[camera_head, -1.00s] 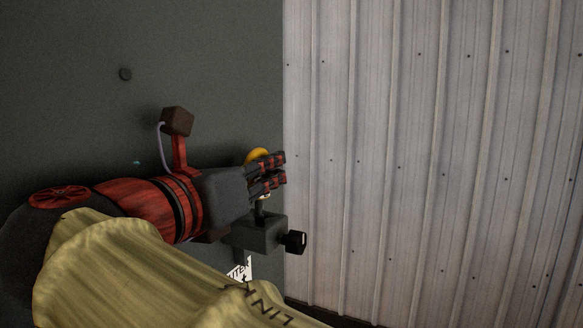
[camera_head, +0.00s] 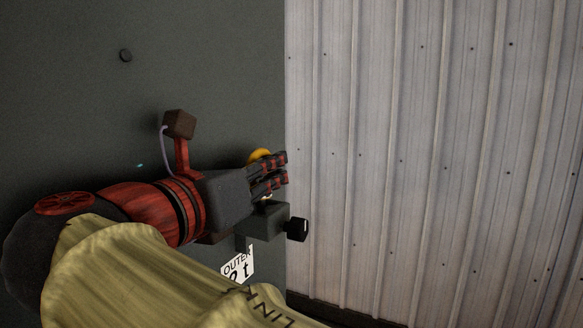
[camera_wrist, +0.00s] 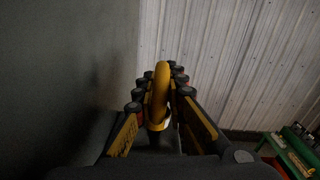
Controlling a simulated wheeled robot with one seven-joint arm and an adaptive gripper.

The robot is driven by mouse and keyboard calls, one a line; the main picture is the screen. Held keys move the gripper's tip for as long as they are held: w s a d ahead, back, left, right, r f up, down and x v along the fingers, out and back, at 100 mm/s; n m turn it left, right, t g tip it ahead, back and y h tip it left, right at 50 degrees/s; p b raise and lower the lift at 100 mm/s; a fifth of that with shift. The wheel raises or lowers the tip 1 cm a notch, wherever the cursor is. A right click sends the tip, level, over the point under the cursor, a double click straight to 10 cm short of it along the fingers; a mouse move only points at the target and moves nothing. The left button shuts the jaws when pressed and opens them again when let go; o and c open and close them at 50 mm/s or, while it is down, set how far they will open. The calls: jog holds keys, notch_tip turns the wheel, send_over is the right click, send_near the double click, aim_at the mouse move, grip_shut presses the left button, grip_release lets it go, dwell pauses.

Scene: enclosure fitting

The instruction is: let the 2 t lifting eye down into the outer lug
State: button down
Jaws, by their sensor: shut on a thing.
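The yellow lifting eye (camera_head: 259,155) is held between the fingers of my gripper (camera_head: 273,175). In the wrist view the eye's ring (camera_wrist: 162,85) stands upright between both finger pads of my gripper (camera_wrist: 160,95). The outer lug (camera_head: 266,221) is a dark grey block on the dark panel, with a black knob (camera_head: 297,229) on its right side. My fingers are just above the lug's top. The eye's lower end is mostly hidden there, so how deep it sits in the lug cannot be told.
A white label (camera_head: 238,264) reading "OUTER" and partly covered by my arm is below the lug. A corrugated wall (camera_head: 430,150) is at right. A green bench (camera_wrist: 292,155) shows in the wrist view.

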jog(key=shift+f+b, duration=0.35)
jog(key=shift+f, duration=0.35)
jog(key=c, duration=1.7)
grip_release()
jog(key=shift+c, duration=0.2)
notch_tip(320, 180, up, 10)
